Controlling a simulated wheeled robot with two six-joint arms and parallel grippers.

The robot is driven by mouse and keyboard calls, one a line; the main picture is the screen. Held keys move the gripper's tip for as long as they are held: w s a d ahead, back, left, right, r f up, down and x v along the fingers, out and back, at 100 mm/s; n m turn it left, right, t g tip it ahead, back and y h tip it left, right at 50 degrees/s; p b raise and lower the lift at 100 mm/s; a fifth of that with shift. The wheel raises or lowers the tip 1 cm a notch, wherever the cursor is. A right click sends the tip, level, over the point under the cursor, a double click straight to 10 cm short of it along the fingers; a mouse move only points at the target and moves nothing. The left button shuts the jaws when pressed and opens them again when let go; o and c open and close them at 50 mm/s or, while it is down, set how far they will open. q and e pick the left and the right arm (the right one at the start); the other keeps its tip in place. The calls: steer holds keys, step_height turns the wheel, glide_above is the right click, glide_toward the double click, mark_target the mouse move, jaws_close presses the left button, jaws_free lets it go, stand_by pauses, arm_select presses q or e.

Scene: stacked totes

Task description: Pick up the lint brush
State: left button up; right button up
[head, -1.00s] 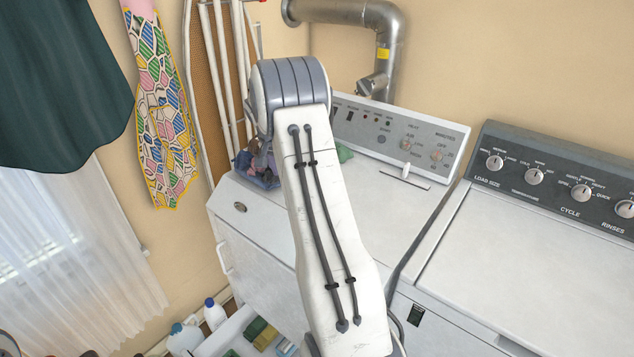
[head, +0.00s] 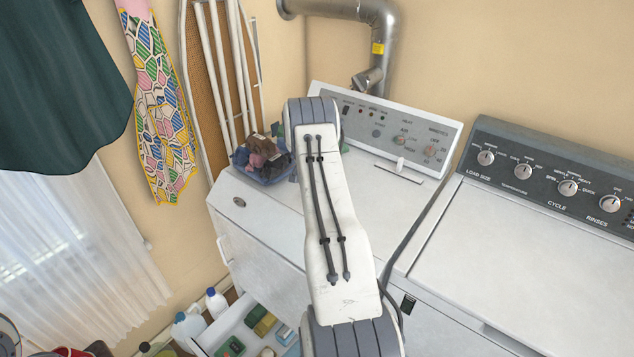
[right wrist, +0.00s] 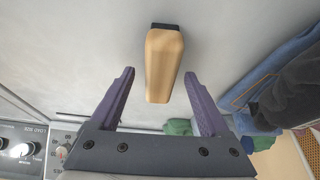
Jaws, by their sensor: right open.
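The lint brush (right wrist: 163,65) shows in the right wrist view as a tan, wooden-looking handle with a dark end, lying on the pale dryer top (head: 262,208). My right gripper (right wrist: 158,74) is open, its two purple fingers on either side of the brush's near part. The fingers look apart from the brush, with a gap on each side; the height between them is hard to tell. In the head view my own arm hides the brush and the right gripper. My left gripper is in neither view.
A blue basket of dark cloths (head: 262,165) stands on the dryer's back left corner, and it also shows at the right of the right wrist view (right wrist: 270,80). The control panel (head: 385,125) rises behind. A washer (head: 540,255) stands at the right.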

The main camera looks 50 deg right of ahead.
steer(key=shift+d+f, duration=0.1)
steer(key=shift+f, duration=0.2)
steer(key=shift+f+b, duration=0.25)
steer(key=shift+b, duration=0.4)
stand_by(0.5)
jaws_close()
